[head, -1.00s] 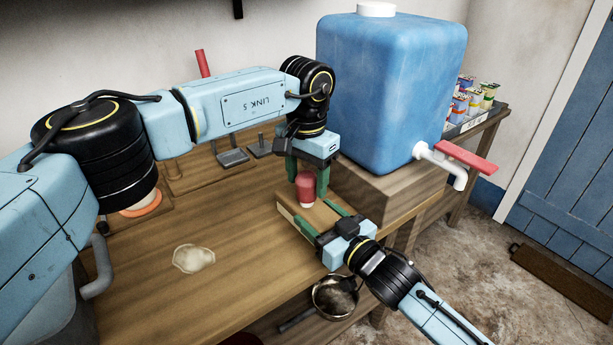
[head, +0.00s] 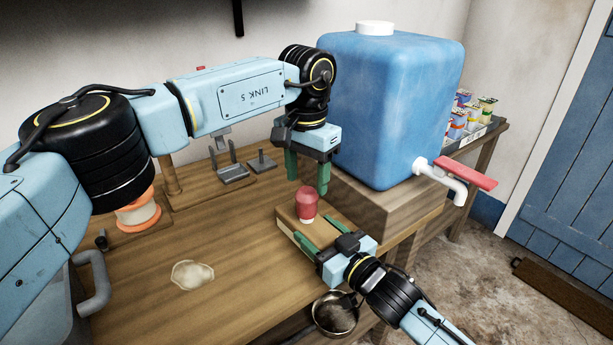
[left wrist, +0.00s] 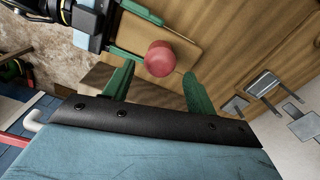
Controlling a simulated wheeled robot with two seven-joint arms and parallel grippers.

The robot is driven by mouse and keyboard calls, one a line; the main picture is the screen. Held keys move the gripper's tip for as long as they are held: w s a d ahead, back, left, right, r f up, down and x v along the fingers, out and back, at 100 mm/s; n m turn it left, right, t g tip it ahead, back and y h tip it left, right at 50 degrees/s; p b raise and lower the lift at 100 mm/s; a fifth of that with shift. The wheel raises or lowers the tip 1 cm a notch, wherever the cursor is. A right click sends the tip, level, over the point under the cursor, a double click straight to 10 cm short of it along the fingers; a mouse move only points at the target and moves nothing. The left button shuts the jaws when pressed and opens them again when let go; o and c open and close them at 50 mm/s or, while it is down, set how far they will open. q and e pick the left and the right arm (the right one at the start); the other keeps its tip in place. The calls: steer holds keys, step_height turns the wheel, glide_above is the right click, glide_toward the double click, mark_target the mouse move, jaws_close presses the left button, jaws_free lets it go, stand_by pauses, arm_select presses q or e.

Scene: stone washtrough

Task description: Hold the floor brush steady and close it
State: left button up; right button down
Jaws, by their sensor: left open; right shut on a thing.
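My right gripper (head: 318,231) is shut on the block, one green finger along each side. My left gripper (head: 307,177) is open and empty above the red piece, its fingers pointing down. In the left wrist view the red piece (left wrist: 160,58) appears between and beyond the two green fingertips (left wrist: 158,80), apart from them. The block's underside is hidden.
A large blue water tank (head: 390,105) with a red-handled tap (head: 465,174) stands on a wooden block right behind the brush. Grey metal stands (head: 232,172) are at the back. A pale puddle-like patch (head: 192,275) lies on the bench. A pan (head: 335,314) sits lower down.

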arm_select(q)
steer(key=n, duration=0.5)
steer(key=shift+r, duration=0.2)
steer(key=n, duration=0.5)
steer(key=shift+r+n, duration=0.15)
steer(key=shift+n, duration=0.25)
steer(key=n, duration=0.5)
steer(key=shift+r, duration=0.15)
steer(key=n, duration=0.6)
steer(key=shift+r, duration=0.2)
steer(key=n, duration=0.5)
steer(key=shift+r, duration=0.15)
steer(key=n, duration=0.6)
steer(key=shift+r, duration=0.15)
steer(key=n, duration=0.5)
steer(key=shift+r, duration=0.15)
steer(key=n, duration=0.4)
steer(key=shift+r, duration=0.15)
